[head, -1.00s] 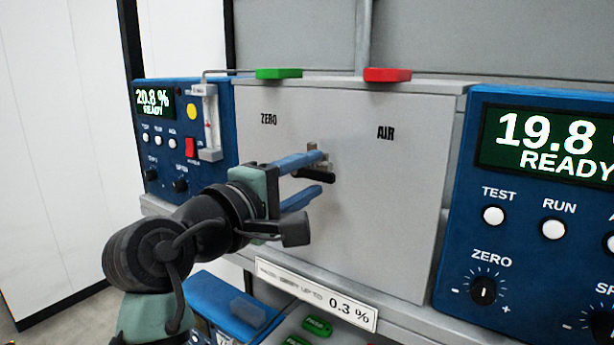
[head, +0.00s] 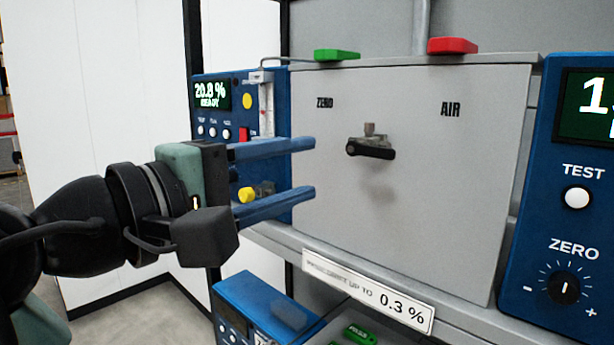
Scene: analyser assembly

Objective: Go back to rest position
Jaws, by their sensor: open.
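My gripper (head: 314,168) is in the left half of the head view, its two blue fingers pointing right and spread apart with nothing between them. The fingertips overlap the left part of the grey panel (head: 440,220) in the picture. A black lever handle (head: 371,150) on a metal stem sticks out of the panel, to the right of the fingertips and apart from them. The lever lies roughly level, below and between the ZERO and AIR labels. My gripper partly hides the left blue analyser (head: 211,115), which reads 20.8 % READY.
A larger blue analyser (head: 540,215) stands at the right, cut off by the frame. Green (head: 337,55) and red (head: 453,46) blocks sit on the panel's top edge. A 0.3 % label (head: 368,291) is on the shelf edge. A blue box (head: 262,305) is below. Open floor shows lower left.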

